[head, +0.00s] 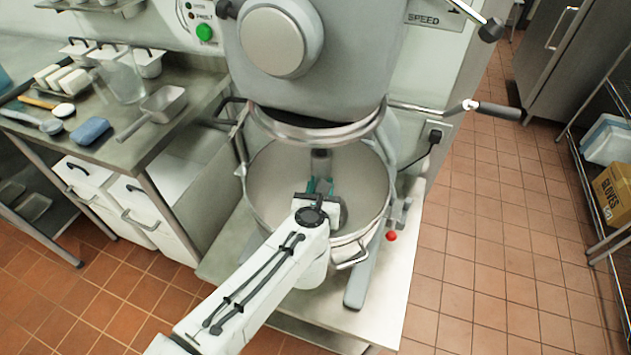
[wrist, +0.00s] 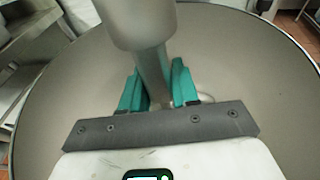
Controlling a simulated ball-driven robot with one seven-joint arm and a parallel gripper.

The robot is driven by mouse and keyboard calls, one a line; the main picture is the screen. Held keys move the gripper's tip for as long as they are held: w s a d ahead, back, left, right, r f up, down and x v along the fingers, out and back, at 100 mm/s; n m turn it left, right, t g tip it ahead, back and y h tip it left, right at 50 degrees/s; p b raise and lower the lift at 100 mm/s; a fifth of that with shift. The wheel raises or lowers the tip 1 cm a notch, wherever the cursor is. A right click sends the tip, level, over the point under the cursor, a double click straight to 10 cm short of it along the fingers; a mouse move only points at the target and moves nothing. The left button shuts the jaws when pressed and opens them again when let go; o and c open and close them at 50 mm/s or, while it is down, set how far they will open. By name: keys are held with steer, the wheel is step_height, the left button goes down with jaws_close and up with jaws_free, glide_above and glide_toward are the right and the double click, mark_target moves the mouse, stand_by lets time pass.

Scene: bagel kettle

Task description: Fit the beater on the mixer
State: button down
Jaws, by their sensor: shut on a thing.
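The large grey mixer (head: 310,60) stands in the middle of the head view, with its steel bowl (head: 265,185) under the head. My gripper (head: 320,186) reaches into the bowl from the front, below the mixer head. In the wrist view its green fingers (wrist: 158,90) are shut on a grey metal shank, taken as the beater (wrist: 152,72). A wider grey cylinder (wrist: 137,22) sits directly above the shank; I cannot tell whether they are joined. In the head view a short grey cylinder (head: 320,160) shows just above the fingers. The beater's lower part is mostly hidden by my gripper.
The bowl rim surrounds my gripper closely, and a ring guard (head: 315,132) hangs above it. A lever with a black handle (head: 495,109) sticks out right. A steel table (head: 150,130) with a scoop (head: 160,105) and a jug (head: 120,78) stands left. The right floor is clear.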

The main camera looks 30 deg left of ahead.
steer(key=shift+w+d+r+p, duration=0.1)
steer(key=shift+d+r+p, duration=0.25)
steer(key=shift+r+p, duration=0.2)
steer(key=shift+w+d+r+p, duration=0.1)
steer(key=shift+d+r+p, duration=0.25)
steer(key=shift+r, duration=0.25)
steer(key=shift+s+a, duration=0.15)
steer(key=shift+a, duration=0.05)
steer(key=shift+s+a+r, duration=0.35)
steer(key=shift+a+r, duration=0.05)
steer(key=shift+a, duration=0.3)
steer(key=shift+s+a+r, duration=0.35)
steer(key=shift+a, duration=0.35)
steer(key=shift+r+p, duration=0.1)
steer(key=shift+p, duration=0.25)
steer(key=shift+r+p, duration=0.95)
steer(key=shift+p, duration=0.05)
steer(key=shift+r, duration=0.1)
